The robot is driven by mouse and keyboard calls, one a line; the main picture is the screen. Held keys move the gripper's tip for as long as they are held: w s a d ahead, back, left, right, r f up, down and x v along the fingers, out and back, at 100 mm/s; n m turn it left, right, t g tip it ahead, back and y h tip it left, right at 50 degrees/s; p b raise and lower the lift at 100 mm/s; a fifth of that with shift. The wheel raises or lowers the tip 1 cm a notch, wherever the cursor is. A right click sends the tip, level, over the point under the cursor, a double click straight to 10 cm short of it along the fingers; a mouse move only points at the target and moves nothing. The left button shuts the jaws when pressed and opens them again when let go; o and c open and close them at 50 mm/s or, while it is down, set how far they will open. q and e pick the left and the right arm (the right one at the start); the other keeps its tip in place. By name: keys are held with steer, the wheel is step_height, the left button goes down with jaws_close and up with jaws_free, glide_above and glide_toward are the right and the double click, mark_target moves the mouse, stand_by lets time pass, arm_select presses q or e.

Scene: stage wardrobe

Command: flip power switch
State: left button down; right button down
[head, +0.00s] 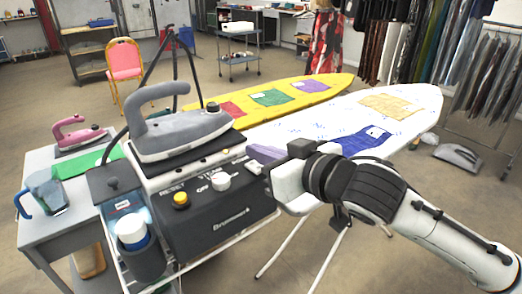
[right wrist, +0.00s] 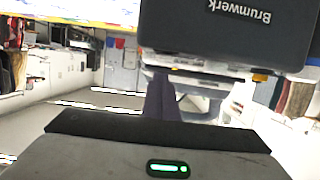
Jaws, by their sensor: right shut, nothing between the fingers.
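A dark steam station (head: 215,225) marked "Brumwerk" stands at the front left, with a grey iron (head: 180,130) on top. Its sloped panel carries a yellow button (head: 181,200) by the word RESET and a white knob (head: 221,182) by the word OFF. A small light switch-like part (head: 254,167) sits at the panel's right end, close to my right gripper (head: 268,177). My right gripper is shut and empty beside the station's right side; contact cannot be told. In the right wrist view the station's dark face (right wrist: 225,30) appears upside down. My left gripper is not in view.
A yellow ironing board (head: 325,88) and a white one (head: 405,105) stretch behind the station and my right arm. A blue-handled jug (head: 45,192) and a pink iron (head: 78,136) stand on the grey table at left. A bottle (head: 132,232) stands in a holder at the station's front.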

step_height(320, 180, up, 2)
steer(key=shift+a+r+p, duration=0.1)
steer(key=shift+r+p, duration=0.15)
steer(key=shift+p, duration=0.5)
steer(key=shift+s+d+r, duration=0.15)
steer(key=shift+d, duration=0.05)
steer(key=v, duration=0.9)
steer(key=shift+r+b, duration=0.3)
steer(key=shift+b, duration=0.1)
